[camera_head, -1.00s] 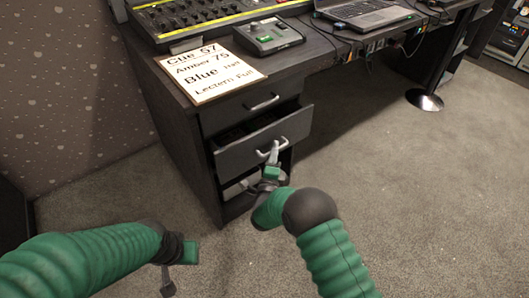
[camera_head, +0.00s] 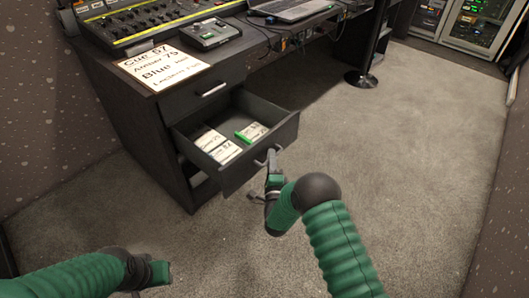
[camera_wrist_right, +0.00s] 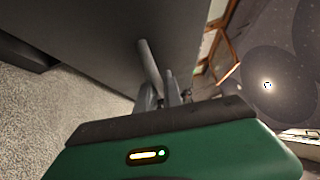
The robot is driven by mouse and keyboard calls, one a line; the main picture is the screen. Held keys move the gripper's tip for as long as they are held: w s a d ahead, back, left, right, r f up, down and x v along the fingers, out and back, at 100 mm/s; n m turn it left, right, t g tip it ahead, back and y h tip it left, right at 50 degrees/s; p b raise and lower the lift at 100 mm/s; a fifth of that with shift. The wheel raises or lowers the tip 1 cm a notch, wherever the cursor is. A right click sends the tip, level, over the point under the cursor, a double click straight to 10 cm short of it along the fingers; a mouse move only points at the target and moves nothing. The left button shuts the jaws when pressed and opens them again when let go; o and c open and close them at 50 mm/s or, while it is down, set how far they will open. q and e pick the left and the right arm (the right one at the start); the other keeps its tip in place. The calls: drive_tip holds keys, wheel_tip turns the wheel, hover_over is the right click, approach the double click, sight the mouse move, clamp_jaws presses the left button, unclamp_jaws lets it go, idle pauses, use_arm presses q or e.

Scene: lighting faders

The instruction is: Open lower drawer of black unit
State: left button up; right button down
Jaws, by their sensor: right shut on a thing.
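The black unit (camera_head: 135,125) stands under the left end of the desk. Its lower drawer (camera_head: 240,168) is pulled well out, showing white cards (camera_head: 215,146) and a green-edged item (camera_head: 250,131) inside. The upper drawer (camera_head: 200,98) is closed. My right gripper (camera_head: 272,160) is shut on the lower drawer's handle (camera_head: 264,157). In the right wrist view the fingers (camera_wrist_right: 165,95) are at the grey handle bar (camera_wrist_right: 149,68), against the dark drawer front (camera_wrist_right: 90,35). My left gripper (camera_head: 150,284) is low at the left, apart from the unit, its fingertips mostly cut off.
On the desk are a cue sheet (camera_head: 155,68), a small control box (camera_head: 212,33), a mixing console (camera_head: 135,20) and a laptop (camera_head: 290,8). A compartment (camera_head: 203,184) lies under the drawer. The carpet (camera_head: 410,150) to the right is clear. A stand with a round base (camera_head: 361,79) is farther back.

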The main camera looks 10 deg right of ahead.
drive_tip(key=shift+s+d+f, duration=0.2)
drive_tip(key=shift+s+f, duration=0.05)
drive_tip(key=shift+s, duration=0.15)
drive_tip(key=c, duration=1.8)
unclamp_jaws()
drive_tip(key=shift+o, duration=0.2)
drive_tip(key=shift+w+r, duration=0.1)
drive_tip(key=p+v, duration=0.6)
drive_tip(key=v, duration=1.1)
drive_tip(key=shift+p, duration=0.4)
